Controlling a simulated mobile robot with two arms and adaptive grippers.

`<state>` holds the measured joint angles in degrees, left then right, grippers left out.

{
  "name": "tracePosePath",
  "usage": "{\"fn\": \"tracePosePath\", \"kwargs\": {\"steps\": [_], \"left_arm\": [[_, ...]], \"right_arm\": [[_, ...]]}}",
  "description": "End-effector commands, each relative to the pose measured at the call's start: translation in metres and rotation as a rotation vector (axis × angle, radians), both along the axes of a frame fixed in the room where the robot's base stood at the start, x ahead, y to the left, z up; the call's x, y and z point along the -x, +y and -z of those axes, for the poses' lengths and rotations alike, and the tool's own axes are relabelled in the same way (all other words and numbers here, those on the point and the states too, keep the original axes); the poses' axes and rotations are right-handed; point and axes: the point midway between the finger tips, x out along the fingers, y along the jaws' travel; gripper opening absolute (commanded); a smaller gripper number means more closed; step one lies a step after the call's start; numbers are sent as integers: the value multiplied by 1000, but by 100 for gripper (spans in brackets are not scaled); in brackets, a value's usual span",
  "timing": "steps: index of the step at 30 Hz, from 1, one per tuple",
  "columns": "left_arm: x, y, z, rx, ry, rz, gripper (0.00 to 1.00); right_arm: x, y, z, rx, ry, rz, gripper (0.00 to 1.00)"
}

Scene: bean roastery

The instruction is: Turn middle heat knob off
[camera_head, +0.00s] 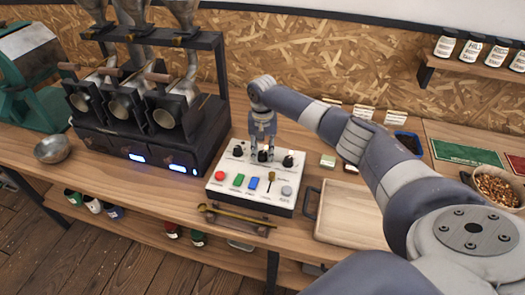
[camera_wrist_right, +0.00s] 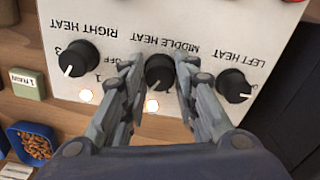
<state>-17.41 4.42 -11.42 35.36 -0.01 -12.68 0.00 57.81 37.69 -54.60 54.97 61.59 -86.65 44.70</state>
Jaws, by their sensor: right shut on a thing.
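The white control panel (camera_head: 229,189) stands on the wooden counter with three black knobs in its upper row. In the right wrist view, where the lettering is upside down, the middle heat knob (camera_wrist_right: 158,73) sits between the fingers of my right gripper (camera_wrist_right: 157,76), which is shut on it. The pointer of this knob is partly covered, so its setting is unclear. The right heat knob (camera_wrist_right: 77,58) and the left heat knob (camera_wrist_right: 234,86) stand free on either side. In the head view my right gripper (camera_head: 262,155) points down at the panel's middle knob. My left gripper is out of view.
Small lights glow by the right heat knob (camera_wrist_right: 86,96) and the middle heat knob (camera_wrist_right: 152,105). The panel's lower row has a red button (camera_head: 220,176) and several other controls. A black roaster (camera_head: 150,130) stands left; a wooden tray (camera_head: 345,212) lies right.

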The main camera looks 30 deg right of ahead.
Motion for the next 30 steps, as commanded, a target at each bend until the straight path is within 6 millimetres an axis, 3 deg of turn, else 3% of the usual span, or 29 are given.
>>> {"fn": "tracePosePath", "kwargs": {"steps": [11, 30], "left_arm": [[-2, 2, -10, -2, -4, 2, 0], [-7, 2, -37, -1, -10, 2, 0]], "right_arm": [[1, 1, -1, -2, 3, -104, 4], [1, 1, -1, -3, 3, -676, 4]]}}
